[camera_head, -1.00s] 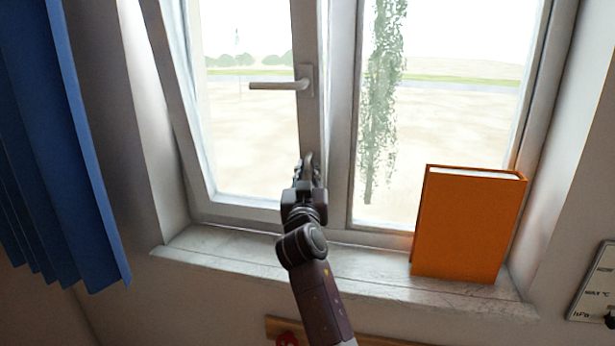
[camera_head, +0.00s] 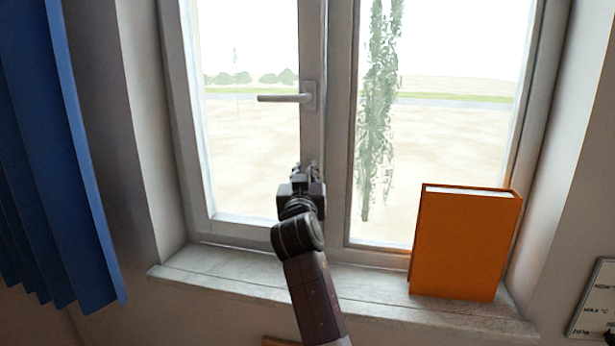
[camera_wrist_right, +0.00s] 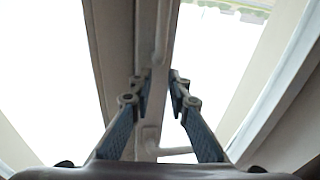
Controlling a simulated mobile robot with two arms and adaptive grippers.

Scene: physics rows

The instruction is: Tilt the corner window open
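The window's left sash (camera_head: 203,130) has a pale frame and looks flush or nearly flush with the window frame. Its handle (camera_head: 285,98) lies level, its lever pointing left. My right gripper (camera_head: 308,168) is below the handle, in front of the upright where the two panes meet, and apart from the lever. In the right wrist view, the fingers of my right gripper (camera_wrist_right: 159,82) are apart with nothing held between them. The handle lever (camera_wrist_right: 178,151) shows low behind the fingers there. Whether the fingertips touch the sash cannot be told. My left gripper is out of view.
An orange book (camera_head: 465,245) stands upright on the right of the sill (camera_head: 235,268). A blue curtain (camera_head: 55,150) hangs at the left. A white gauge panel (camera_head: 592,300) is on the right wall. The sill's left part is clear.

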